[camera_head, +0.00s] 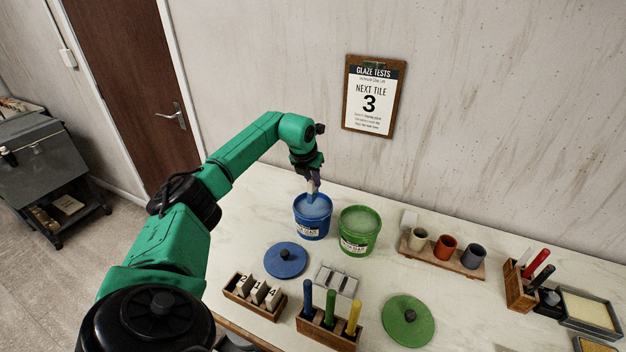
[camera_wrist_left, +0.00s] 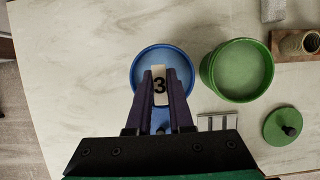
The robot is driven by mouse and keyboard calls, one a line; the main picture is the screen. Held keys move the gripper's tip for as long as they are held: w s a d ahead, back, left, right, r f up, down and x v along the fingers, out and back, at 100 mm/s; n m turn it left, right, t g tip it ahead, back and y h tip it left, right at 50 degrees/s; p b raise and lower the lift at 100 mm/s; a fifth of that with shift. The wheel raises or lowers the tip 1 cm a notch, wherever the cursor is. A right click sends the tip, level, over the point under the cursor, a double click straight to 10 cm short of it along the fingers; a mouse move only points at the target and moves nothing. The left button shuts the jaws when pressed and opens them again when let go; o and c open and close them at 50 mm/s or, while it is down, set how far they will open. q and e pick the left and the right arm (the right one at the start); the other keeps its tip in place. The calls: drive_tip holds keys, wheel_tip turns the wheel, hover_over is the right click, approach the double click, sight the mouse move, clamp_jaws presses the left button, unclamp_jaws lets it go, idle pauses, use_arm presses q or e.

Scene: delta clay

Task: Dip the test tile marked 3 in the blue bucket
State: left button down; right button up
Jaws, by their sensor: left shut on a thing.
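My left gripper (camera_head: 313,187) is over the open blue bucket (camera_head: 312,226), pointing down. In the left wrist view the gripper (camera_wrist_left: 160,88) is shut on a pale tile marked 3 (camera_wrist_left: 160,73), which lies over the opening of the blue bucket (camera_wrist_left: 137,73). The bucket holds a bluish liquid. Whether the tile's lower end touches the liquid I cannot tell. The blue lid (camera_head: 286,260) lies on the table in front of the bucket. A clipboard (camera_head: 371,95) on the wall reads "NEXT TILE 3". My right gripper is not in view.
An open green bucket (camera_head: 358,233) stands just right of the blue one. A wooden rack (camera_head: 247,305) with several numbered tiles, a metal rack (camera_head: 337,281), a box of coloured handles (camera_head: 325,335) and a green lid (camera_head: 408,321) stand nearer. Cups on a board (camera_head: 443,258) are at right.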

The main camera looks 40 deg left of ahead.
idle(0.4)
use_arm(q)
wheel_tip(320, 180, up, 3)
drive_tip(key=p, duration=0.3)
drive_tip(key=shift+r, duration=0.15)
